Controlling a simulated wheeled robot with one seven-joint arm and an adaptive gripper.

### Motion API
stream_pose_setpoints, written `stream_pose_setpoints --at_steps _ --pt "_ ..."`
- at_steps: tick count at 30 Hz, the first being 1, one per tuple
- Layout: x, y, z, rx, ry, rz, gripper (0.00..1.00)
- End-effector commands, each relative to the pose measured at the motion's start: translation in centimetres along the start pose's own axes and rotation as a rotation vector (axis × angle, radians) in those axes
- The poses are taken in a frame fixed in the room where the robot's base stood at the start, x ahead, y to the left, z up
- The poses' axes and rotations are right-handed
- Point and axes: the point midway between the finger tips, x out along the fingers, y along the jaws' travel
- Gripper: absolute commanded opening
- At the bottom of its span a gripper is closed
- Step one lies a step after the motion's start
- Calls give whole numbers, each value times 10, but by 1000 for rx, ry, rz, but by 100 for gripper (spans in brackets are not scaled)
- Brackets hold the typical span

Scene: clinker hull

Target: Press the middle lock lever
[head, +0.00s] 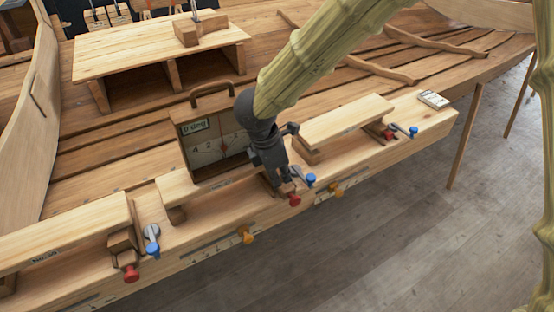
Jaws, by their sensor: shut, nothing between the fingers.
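Three stations along the front plank each have a blue-tipped lever and a red knob; I cannot tell by label which part is the lock lever. The middle station's blue-tipped lever (310,180) shows just right of my gripper (285,189). The middle red knob (294,200) shows just below the fingertips. My gripper is shut and empty, pointing down at the middle station. It hides part of the lever's base, and I cannot tell whether the fingertips touch anything. The left blue lever (152,240) and the right blue lever (413,131) stand clear of it.
A gauge box (206,150) with a handle stands just behind and left of my gripper. Raised wooden boards (345,122) flank the stations. Yellow knobs (248,237) sit on the plank's front face. A small white device (433,99) lies at the right end. Open floor lies in front.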

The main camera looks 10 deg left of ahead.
Motion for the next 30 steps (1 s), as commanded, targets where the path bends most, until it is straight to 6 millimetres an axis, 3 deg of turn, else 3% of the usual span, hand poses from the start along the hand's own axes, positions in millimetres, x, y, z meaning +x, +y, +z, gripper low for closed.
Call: stream_pose_setpoints --at_steps 3,12,30 --pt "17 1 2 -2 1 -4 0" --pt "28 3 33 -1 2 -3 0" --pt "33 1 41 -4 2 -1 0"
